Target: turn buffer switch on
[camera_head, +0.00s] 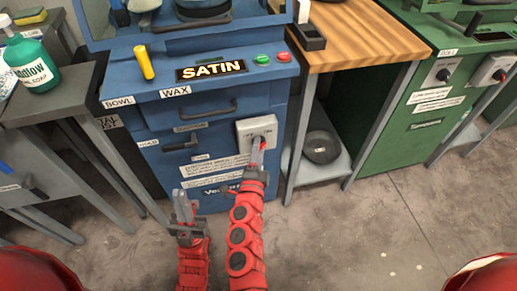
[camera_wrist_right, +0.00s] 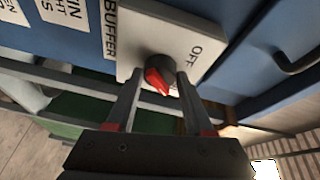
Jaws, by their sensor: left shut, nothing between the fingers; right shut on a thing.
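The buffer switch is a black knob with a red pointer (camera_wrist_right: 160,78) on a pale plate (camera_wrist_right: 130,42), with "BUFFER" printed beside the plate and "OFF" on it. In the head view the plate (camera_head: 245,128) is on the front of the blue SATIN cabinet (camera_head: 150,115). My right gripper (camera_wrist_right: 158,95) is shut on the switch knob, one finger on each side of the red pointer. It also reaches the plate in the head view (camera_head: 258,148) and covers much of the knob. My left gripper (camera_head: 184,205) is shut and empty, low in front of the cabinet.
A yellow handle (camera_head: 144,62), a green button (camera_head: 262,59) and a red button (camera_head: 284,56) are on the cabinet top. A wooden-topped table (camera_head: 355,35) with a bowl (camera_head: 321,147) on its shelf stands right. A green cabinet (camera_head: 405,135) is beyond. Floor in front is clear.

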